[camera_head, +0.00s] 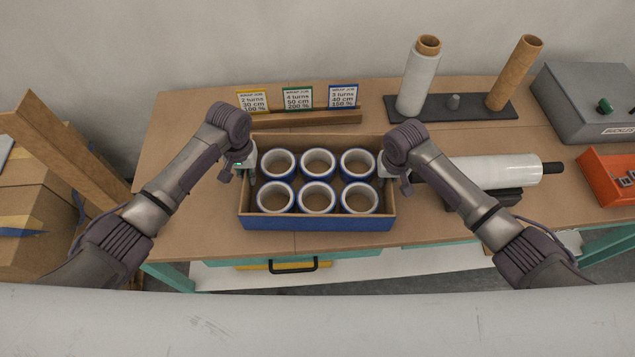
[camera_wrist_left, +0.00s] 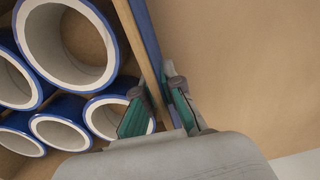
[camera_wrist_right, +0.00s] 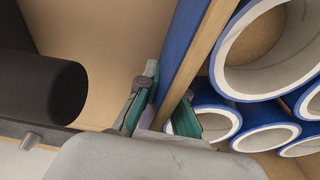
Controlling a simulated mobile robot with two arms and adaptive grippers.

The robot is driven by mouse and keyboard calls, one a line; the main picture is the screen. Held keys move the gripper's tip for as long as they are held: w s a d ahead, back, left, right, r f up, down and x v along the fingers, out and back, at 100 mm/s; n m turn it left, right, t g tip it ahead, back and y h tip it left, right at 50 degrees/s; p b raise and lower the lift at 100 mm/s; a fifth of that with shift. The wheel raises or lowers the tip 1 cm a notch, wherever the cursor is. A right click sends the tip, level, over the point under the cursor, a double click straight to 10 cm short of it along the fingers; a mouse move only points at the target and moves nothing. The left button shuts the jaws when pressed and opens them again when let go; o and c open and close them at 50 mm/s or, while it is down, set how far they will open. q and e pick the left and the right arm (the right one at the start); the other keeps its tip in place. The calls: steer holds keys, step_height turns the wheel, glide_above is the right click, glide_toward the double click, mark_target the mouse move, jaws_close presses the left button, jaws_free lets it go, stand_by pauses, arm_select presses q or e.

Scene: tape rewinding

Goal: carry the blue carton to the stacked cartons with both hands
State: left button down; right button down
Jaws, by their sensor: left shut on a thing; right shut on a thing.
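The blue carton (camera_head: 318,224) is an open-topped box with a brown inside and blue outer walls, at the front middle of the bench. It holds several blue tape rolls with white cores in two rows. My left gripper (camera_head: 246,160) is shut on its left wall; the wall shows between the fingers in the left wrist view (camera_wrist_left: 154,98). My right gripper (camera_head: 385,168) is shut on its right wall, also seen between the fingers in the right wrist view (camera_wrist_right: 165,110). The stacked cartons (camera_head: 35,215) stand at the far left, partly cut off.
A wooden post (camera_head: 65,150) rises between the stacked cartons and the bench (camera_head: 180,130). Behind the carton is a rail with three cards (camera_head: 298,98). Right are a film roll (camera_head: 510,171), two upright rolls on a black base (camera_head: 455,108), a grey box (camera_head: 590,100) and an orange bin (camera_head: 607,180).

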arm_select(q)
steer(key=shift+w+r, duration=0.1)
steer(key=shift+r, duration=0.05)
arm_select(e)
steer(key=shift+w+r, duration=0.1)
steer(key=shift+r, duration=0.05)
